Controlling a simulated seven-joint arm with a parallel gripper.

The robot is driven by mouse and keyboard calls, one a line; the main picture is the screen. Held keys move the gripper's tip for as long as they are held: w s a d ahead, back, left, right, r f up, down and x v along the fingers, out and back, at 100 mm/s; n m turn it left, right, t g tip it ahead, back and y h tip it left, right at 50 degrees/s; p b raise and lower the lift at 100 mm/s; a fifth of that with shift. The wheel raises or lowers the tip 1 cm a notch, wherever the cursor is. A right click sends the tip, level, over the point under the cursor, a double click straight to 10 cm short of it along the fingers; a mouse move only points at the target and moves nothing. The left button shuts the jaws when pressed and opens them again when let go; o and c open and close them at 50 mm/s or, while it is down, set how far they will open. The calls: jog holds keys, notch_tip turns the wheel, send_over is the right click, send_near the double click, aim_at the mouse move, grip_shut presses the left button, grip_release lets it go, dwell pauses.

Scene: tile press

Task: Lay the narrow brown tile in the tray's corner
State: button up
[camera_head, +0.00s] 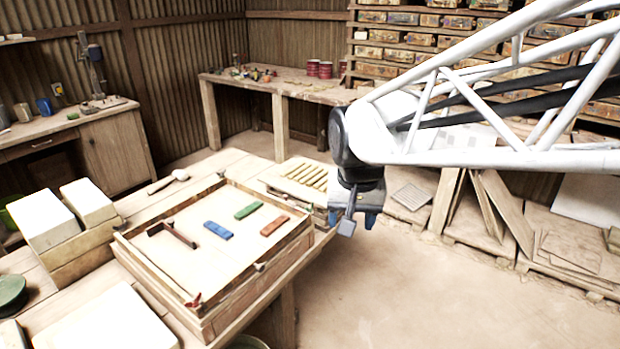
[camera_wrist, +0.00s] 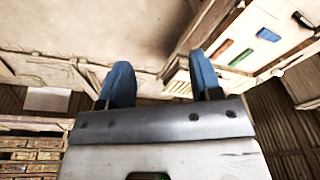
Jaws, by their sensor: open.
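The narrow reddish-brown tile (camera_head: 274,225) lies flat on the pale floor of the wooden tray (camera_head: 149,270), near its right side. It also shows in the wrist view (camera_wrist: 240,57). A blue tile (camera_head: 219,230) and a green tile (camera_head: 248,211) lie apart from it in the tray. A dark brown L-shaped piece (camera_head: 172,235) sits toward the tray's left side. My gripper (camera_head: 352,218) hangs to the right of the tray, beyond the table edge. Its blue fingers (camera_wrist: 162,78) are open and apart, with nothing between them.
Pale blocks (camera_head: 45,220) stand left of the tray. A mallet (camera_head: 168,181) lies behind it, and a slatted rack (camera_head: 305,174) stands behind right. Boards (camera_head: 505,212) lean at the right. The floor below my gripper is clear.

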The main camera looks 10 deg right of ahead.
jog(key=s+d+f+n, duration=0.2)
jog(key=s, duration=1.2)
jog(key=shift+s+d+f+t, duration=0.15)
jog(key=shift+s+d+t, duration=0.1)
jog(key=shift+t, duration=0.05)
